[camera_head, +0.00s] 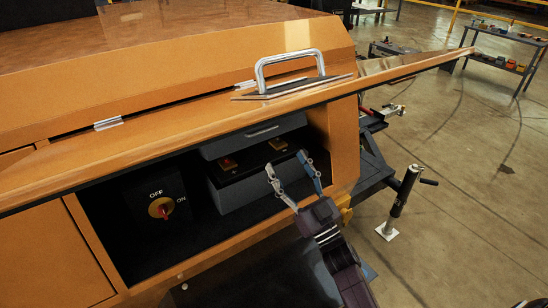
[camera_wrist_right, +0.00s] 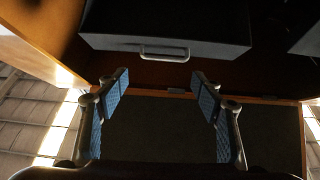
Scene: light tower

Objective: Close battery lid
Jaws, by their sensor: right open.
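The grey battery box (camera_head: 243,184) sits inside the orange cabinet's open compartment. Its grey lid (camera_head: 252,137) stands raised at the back, above the box top, with a small metal handle (camera_head: 262,131). Two battery terminals show, a red one (camera_head: 228,163) and a yellowish one (camera_head: 278,144). My right gripper (camera_head: 286,161) is open and empty at the box's front right in the head view. In the right wrist view, its two blue-padded fingers (camera_wrist_right: 160,76) are apart, with a grey panel and its handle (camera_wrist_right: 165,54) beyond them. My left gripper is not in view.
The orange cabinet door (camera_head: 200,119) is swung up over the compartment, with a large chrome handle (camera_head: 290,66). An OFF/ON switch (camera_head: 161,207) is left of the battery. The compartment's right wall (camera_head: 344,150) is close to my right gripper. A jack stand (camera_head: 404,195) stands outside.

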